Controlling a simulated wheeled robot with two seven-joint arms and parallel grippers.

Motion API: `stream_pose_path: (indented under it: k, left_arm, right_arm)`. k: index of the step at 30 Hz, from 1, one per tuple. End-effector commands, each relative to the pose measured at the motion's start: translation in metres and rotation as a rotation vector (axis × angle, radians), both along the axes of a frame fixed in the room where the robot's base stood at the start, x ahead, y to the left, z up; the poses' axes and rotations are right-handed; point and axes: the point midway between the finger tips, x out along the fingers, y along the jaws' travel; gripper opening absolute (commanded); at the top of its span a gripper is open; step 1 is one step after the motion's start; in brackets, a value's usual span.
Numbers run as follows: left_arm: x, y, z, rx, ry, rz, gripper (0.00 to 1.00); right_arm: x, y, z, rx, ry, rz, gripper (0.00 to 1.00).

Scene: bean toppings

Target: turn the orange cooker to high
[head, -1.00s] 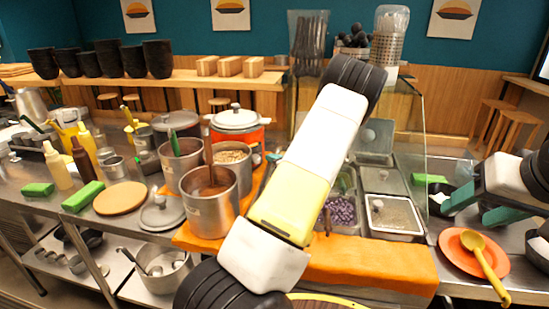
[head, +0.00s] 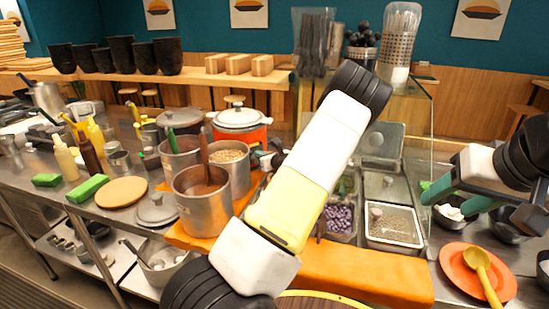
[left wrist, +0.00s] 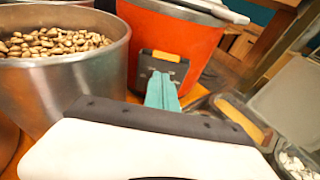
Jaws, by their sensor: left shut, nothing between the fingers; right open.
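The orange cooker (head: 256,137) with a white lid stands behind the metal pots in the head view. In the left wrist view the cooker (left wrist: 196,45) fills the upper middle. Its front has a black panel (left wrist: 148,68) with an orange switch (left wrist: 166,56). My left gripper (left wrist: 162,85) is shut and empty, its teal tips right in front of the panel, below the switch; I cannot tell if they touch. In the head view my left gripper (head: 270,160) is small and partly hidden by my arm. My right gripper (head: 453,200) is open and empty over the right counter.
A metal pot of beans (left wrist: 60,75) stands close left of my left gripper. A pot of brown sauce (head: 203,200) stands nearer. An orange plate with a yellow ladle (head: 475,272) is at the right.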

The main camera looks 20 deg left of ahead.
Motion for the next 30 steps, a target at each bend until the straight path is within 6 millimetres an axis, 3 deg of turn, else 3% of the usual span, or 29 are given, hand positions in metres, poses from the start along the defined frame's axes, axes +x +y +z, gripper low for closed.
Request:
stream_pose_path:
  k: [30]
  left_arm:
    - [0.0052, 0.0058, -0.0040, -0.001, 0.002, -0.001, 0.00]
  right_arm:
    - [0.0000, 0.0000, 0.0000, 0.000, 0.000, 0.000, 0.55]
